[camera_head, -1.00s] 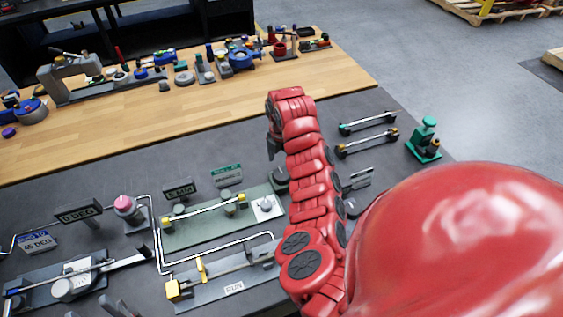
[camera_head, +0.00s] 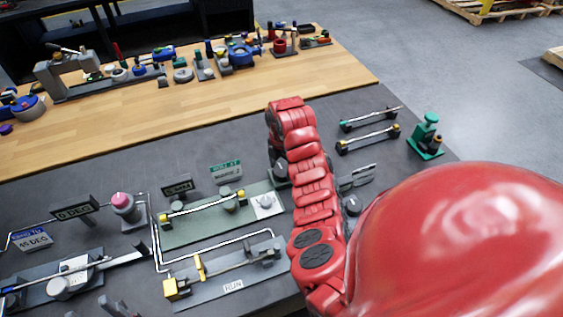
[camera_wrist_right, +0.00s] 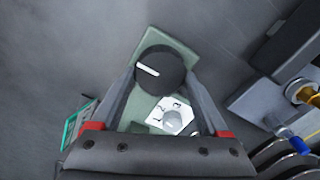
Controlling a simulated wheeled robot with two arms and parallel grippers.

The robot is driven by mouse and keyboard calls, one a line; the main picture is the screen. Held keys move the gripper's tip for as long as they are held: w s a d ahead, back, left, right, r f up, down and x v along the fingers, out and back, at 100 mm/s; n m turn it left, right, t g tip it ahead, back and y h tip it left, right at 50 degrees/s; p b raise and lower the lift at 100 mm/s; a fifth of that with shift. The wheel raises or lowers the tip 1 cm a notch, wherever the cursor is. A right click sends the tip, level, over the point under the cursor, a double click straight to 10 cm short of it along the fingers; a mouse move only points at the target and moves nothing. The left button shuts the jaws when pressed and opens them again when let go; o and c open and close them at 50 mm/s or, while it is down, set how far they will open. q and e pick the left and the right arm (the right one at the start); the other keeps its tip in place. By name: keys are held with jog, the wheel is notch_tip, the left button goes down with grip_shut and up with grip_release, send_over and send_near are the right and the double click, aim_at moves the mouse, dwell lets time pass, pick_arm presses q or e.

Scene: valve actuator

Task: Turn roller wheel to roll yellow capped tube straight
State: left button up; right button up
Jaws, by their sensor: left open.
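A tube with yellow caps (camera_head: 203,208) lies across supports on a long green plate (camera_head: 215,229). A white plate with a numbered dial (camera_head: 265,202) is at the plate's right end; it also shows in the right wrist view (camera_wrist_right: 172,119). The dark round roller wheel (camera_wrist_right: 160,74) with a white mark is in the right wrist view, mostly hidden by my arm in the head view. My right gripper (camera_wrist_right: 161,68) is open with its fingers either side of the wheel; contact is unclear. My left gripper (camera_head: 113,307) shows only as grey fingertips at the bottom left edge, apart.
A green sign (camera_head: 226,171) stands behind the plate. A fixture with a bent rail (camera_head: 225,272) lies in front of it, and a pink-topped post (camera_head: 123,207) stands left. More tube holders (camera_head: 368,139) and a green press (camera_head: 427,137) are beyond my right arm.

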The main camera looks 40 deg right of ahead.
jog(key=c, duration=0.4)
jog(key=shift+c, duration=0.2)
jog(key=shift+m, duration=0.3)
